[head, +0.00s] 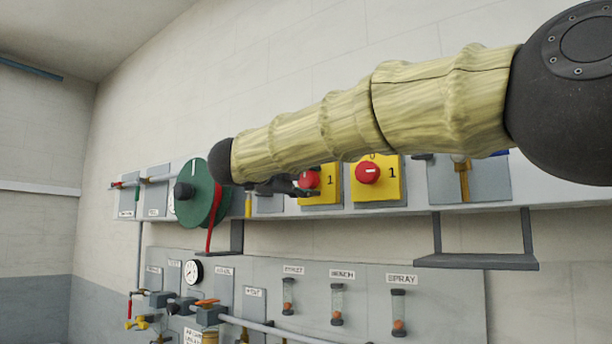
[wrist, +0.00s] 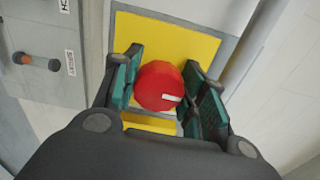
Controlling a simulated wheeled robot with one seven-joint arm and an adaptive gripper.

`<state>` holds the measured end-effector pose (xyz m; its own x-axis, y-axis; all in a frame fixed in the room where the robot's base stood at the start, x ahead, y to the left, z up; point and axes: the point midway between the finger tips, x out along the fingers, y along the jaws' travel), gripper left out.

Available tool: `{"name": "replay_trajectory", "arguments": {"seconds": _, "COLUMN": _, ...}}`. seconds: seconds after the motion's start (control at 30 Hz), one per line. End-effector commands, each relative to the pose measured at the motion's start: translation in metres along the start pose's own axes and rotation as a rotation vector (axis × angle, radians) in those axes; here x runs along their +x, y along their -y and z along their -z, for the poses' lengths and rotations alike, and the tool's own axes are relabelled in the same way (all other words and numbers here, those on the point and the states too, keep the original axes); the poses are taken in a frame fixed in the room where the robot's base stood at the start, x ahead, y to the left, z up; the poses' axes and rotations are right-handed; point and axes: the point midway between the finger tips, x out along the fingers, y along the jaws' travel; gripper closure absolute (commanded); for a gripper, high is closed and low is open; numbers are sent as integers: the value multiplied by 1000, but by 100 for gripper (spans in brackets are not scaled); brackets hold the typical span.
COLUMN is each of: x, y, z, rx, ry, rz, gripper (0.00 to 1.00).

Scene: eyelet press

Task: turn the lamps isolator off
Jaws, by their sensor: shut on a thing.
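A red rotary knob (head: 308,180) on a yellow plate (head: 332,186) marked 1 is the left of two such isolators in the head view. My gripper (head: 287,187) is at this knob, partly hidden behind my arm. In the wrist view, the green-padded fingers of my gripper (wrist: 163,80) are shut on the red knob (wrist: 158,84), one on each side. A white mark on the knob points to the right in that view. The second red knob (head: 367,172) sits on its own yellow plate, with its white mark towards the 1. No lamps label is readable.
A grey shelf bracket (head: 476,262) juts out at the lower right. A lower panel (head: 440,320) carries flow tubes, valves and a gauge (head: 193,272). My arm crosses in front of the upper panel.

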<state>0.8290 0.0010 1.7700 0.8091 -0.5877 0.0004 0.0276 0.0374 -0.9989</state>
Motion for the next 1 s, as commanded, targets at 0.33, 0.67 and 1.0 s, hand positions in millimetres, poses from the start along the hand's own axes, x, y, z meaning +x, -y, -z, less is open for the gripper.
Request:
{"name": "replay_trajectory", "arguments": {"seconds": 0.33, "x": 0, "y": -1, "z": 0, "rx": -62, "ry": 0, "rz": -1, "gripper": 82}}
{"name": "replay_trajectory", "arguments": {"seconds": 0.67, "x": 0, "y": -1, "z": 0, "rx": -63, "ry": 0, "rz": -1, "gripper": 82}}
{"name": "replay_trajectory", "arguments": {"seconds": 1.0, "x": 0, "y": -1, "z": 0, "rx": -62, "ry": 0, "rz": -1, "gripper": 37}}
